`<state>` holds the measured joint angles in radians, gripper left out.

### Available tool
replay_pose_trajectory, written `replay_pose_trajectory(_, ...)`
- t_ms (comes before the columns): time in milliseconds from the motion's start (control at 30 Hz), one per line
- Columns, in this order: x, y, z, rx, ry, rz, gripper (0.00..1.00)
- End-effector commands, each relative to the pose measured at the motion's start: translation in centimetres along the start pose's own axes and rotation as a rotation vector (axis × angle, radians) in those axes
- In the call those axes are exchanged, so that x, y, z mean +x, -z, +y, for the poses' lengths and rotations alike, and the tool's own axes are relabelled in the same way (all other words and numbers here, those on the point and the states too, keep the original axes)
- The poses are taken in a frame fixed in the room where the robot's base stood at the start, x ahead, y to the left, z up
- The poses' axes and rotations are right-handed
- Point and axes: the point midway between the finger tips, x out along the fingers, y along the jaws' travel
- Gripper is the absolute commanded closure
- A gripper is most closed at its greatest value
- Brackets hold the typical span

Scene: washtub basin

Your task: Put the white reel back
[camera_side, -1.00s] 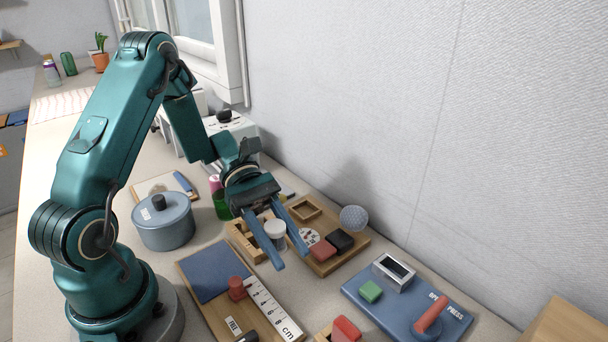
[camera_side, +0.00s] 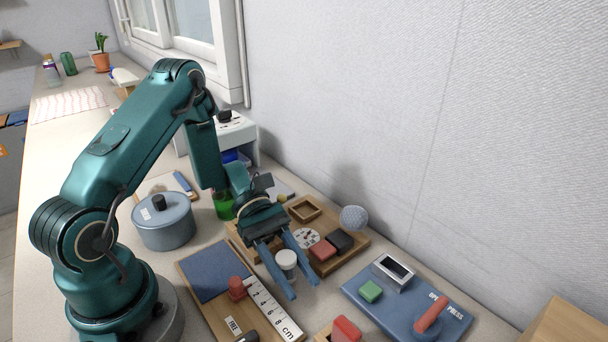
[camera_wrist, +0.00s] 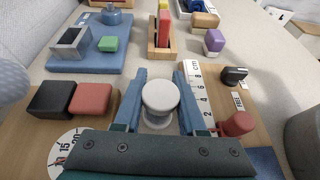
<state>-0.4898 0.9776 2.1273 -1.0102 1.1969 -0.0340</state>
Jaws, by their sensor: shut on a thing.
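The white reel (camera_side: 287,258) has a broad pale top and a narrower body. It is between the two blue fingers of my gripper (camera_side: 302,288), which is shut on it. In the wrist view the reel (camera_wrist: 160,94) appears upright between the fingers, with a round lower flange showing under its top. Whether it is touching the counter is hard to tell. A wooden tray (camera_side: 352,250) lies behind and right of the gripper, with an empty square recess (camera_side: 305,208), a dial, a red block (camera_side: 322,250) and a black block (camera_side: 340,239). My gripper hides part of the woodwork.
A board with a blue pad (camera_side: 216,268), red knob (camera_side: 237,288) and white ruler (camera_side: 270,308) lies at front left. A blue press board (camera_side: 395,312) lies right. A blue-grey pot (camera_side: 163,222) stands left. A dimpled ball (camera_side: 353,218) is behind the tray.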

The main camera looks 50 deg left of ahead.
Motion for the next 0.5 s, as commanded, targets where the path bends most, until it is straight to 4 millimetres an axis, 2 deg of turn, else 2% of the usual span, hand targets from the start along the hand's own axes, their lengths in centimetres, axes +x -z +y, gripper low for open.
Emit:
replay_pose_trajectory(400,0.36,0.89,0.01,0.001,0.000,0.001,1.00)
replay_pose_trajectory(433,0.36,0.89,0.01,0.001,0.000,0.001,0.52)
replay_pose_trajectory(500,0.36,0.88,0.01,0.000,0.000,0.001,0.30)
